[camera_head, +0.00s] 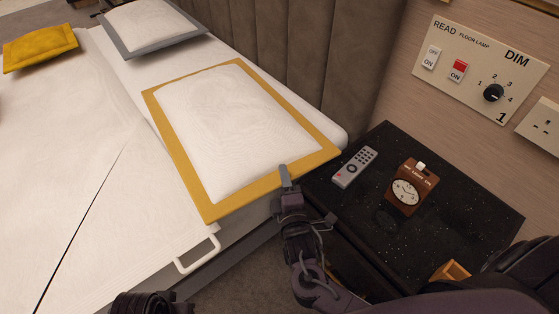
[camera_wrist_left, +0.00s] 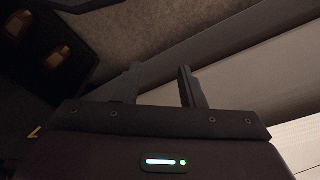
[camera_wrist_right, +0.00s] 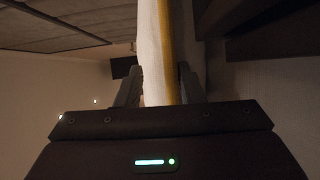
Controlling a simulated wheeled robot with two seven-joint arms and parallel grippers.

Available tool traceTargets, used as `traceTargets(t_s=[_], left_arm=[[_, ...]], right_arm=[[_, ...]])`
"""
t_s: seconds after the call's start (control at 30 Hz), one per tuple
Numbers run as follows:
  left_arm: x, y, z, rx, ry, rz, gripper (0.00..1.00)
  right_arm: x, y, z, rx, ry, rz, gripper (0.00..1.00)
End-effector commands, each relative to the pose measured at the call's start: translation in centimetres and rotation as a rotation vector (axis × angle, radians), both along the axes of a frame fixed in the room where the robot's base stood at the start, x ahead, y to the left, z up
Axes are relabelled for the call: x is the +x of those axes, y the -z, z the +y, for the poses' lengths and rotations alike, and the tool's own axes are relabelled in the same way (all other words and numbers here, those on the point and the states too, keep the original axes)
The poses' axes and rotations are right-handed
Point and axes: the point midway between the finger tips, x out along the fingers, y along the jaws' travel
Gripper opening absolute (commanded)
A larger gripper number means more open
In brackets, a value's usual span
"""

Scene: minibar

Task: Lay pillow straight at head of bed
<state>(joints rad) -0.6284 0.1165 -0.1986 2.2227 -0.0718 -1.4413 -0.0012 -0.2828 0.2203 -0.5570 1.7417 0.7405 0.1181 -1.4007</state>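The pillow (camera_head: 235,125) is white with a yellow border. It lies flat on the bed (camera_head: 60,190), slanted, with one short side toward the headboard's base and its near right edge at the mattress side. My right gripper (camera_head: 285,180) is at that near edge, one finger above the border. In the right wrist view the pillow's edge (camera_wrist_right: 158,50) lies between the two fingers (camera_wrist_right: 159,80), which look spread; firm contact is unclear. My left gripper (camera_wrist_left: 160,80) is open and empty, low beside the bed, with the floor and bed side beyond it.
A black nightstand (camera_head: 450,235) holds a remote (camera_head: 354,167) and a clock (camera_head: 408,187), close to my right arm. A grey-edged pillow (camera_head: 150,25) and a yellow cushion (camera_head: 40,46) lie farther left. A padded headboard (camera_head: 300,50) stands behind. A white rail (camera_head: 198,253) sticks out at the bed's side.

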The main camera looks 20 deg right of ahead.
Motion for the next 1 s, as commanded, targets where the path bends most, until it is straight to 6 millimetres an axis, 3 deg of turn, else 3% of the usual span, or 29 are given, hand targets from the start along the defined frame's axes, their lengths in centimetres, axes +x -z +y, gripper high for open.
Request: traceTargets(t_s=[0.2,0.5,1.0], left_arm=[[0.1,-0.1,0.6,0.014,-0.014,0.021,0.36],[-0.1,0.0,0.6,0.015,-0.013,0.03,0.36],[-0.2,-0.3,0.4,0.009,-0.01,0.021,0.36]], right_arm=[[-2.1,-0.2,0.3,0.0,0.001,-0.004,0.34],[-2.3,-0.3,0.3,0.0,0.001,-0.007,0.34],[-2.2,-0.2,0.3,0.0,0.001,-0.006,1.0]])
